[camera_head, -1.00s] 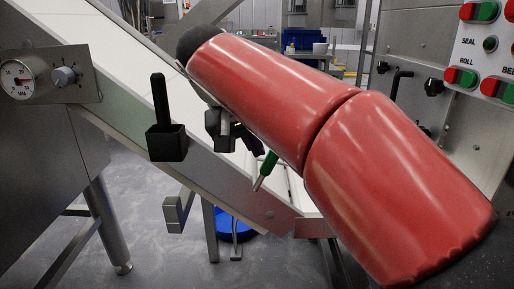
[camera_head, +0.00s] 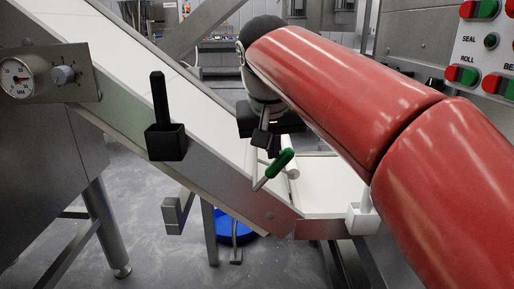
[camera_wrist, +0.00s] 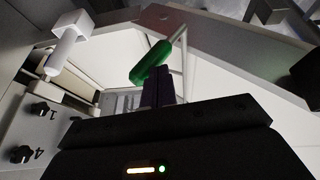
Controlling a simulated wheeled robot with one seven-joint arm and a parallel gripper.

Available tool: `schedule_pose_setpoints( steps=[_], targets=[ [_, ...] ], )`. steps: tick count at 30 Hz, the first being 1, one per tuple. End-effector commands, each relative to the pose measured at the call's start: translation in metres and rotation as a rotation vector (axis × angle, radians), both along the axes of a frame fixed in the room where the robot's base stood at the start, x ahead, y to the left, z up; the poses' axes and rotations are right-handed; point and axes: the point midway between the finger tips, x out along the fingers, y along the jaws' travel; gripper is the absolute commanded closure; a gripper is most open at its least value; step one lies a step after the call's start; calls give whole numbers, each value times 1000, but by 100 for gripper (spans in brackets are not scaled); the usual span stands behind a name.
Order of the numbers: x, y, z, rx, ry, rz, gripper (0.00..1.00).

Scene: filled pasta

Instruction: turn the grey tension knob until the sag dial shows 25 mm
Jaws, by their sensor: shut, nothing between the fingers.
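The grey tension knob (camera_head: 63,75) is on a metal plate at the far left of the head view. The round sag dial (camera_head: 17,78) is beside it on the left, with a red needle; its reading is too small to tell. My gripper (camera_head: 268,146) is shut and empty over the lower conveyor, far to the right of the knob. A green-handled lever (camera_head: 280,163) is close by its fingertips; whether they touch is unclear. In the wrist view, the green handle (camera_wrist: 152,62) is just beyond my dark fingers (camera_wrist: 158,92). The knob and dial are not visible there.
A black post in a square holder (camera_head: 165,141) stands at the sloping conveyor's side, between the knob and my gripper. The white conveyor belt (camera_head: 110,70) slopes down to the right. A white block (camera_head: 362,218) is at lower right. A button panel (camera_head: 490,50) is at upper right.

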Motion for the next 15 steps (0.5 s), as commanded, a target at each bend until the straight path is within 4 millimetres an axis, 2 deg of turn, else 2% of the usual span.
schedule_pose_setpoints(
  steps=[6, 15],
  targets=[
    [0, -16, -7, 135, -4, -5, 100],
    [-1, -26, -12, 125, -3, -2, 100]
  ],
)
